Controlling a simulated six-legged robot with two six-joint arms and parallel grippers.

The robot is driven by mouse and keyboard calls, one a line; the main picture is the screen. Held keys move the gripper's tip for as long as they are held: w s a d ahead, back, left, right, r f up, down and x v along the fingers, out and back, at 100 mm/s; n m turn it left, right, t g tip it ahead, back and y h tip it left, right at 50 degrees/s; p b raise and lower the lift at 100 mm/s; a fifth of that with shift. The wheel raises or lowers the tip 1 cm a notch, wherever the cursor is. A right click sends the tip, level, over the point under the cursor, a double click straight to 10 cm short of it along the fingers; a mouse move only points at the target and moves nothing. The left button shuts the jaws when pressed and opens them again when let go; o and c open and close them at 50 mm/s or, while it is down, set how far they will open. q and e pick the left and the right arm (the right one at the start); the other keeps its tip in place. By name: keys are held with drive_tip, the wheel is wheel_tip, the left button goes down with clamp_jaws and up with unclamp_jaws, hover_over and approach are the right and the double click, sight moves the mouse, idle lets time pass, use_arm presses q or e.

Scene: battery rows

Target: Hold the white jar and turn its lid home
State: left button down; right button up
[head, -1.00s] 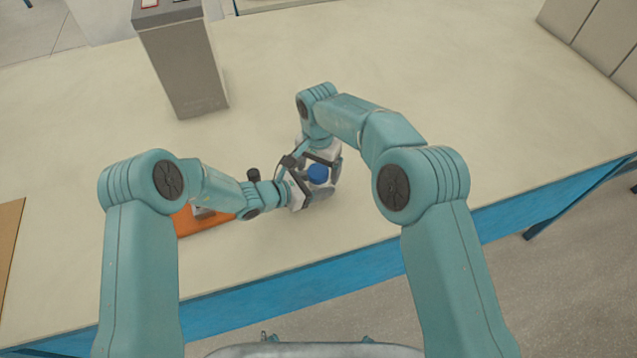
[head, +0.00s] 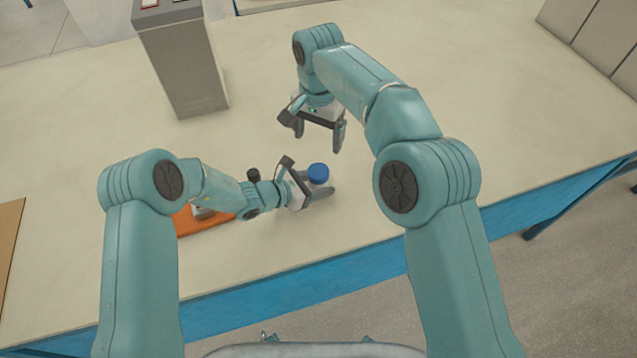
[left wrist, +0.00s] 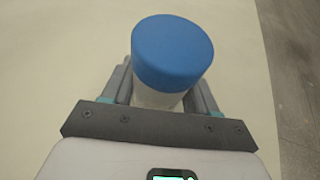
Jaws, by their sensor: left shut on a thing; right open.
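The white jar stands near the table's front edge with a blue lid (head: 318,172) on its top. In the left wrist view the lid (left wrist: 172,54) looks level, and part of the pale jar body (left wrist: 156,97) shows below it. Whether the lid is fully seated I cannot tell. My left gripper (head: 320,188) is shut around the jar body from the left, below the lid. My right gripper (head: 318,140) is open and empty, behind and above the jar, apart from the lid.
An orange mat (head: 190,224) with a small item on it lies left of the jar, partly under my left arm. A grey box-like stand (head: 185,70) rises at the back left. The table (head: 480,110) is clear to the right.

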use_arm(q)
drive_tip(key=shift+c, duration=1.1)
unclamp_jaws()
drive_tip(key=b+v, duration=0.2)
drive_tip(key=v, duration=1.4)
drive_tip(key=shift+a+r, duration=0.1)
drive_tip(key=shift+a, duration=0.05)
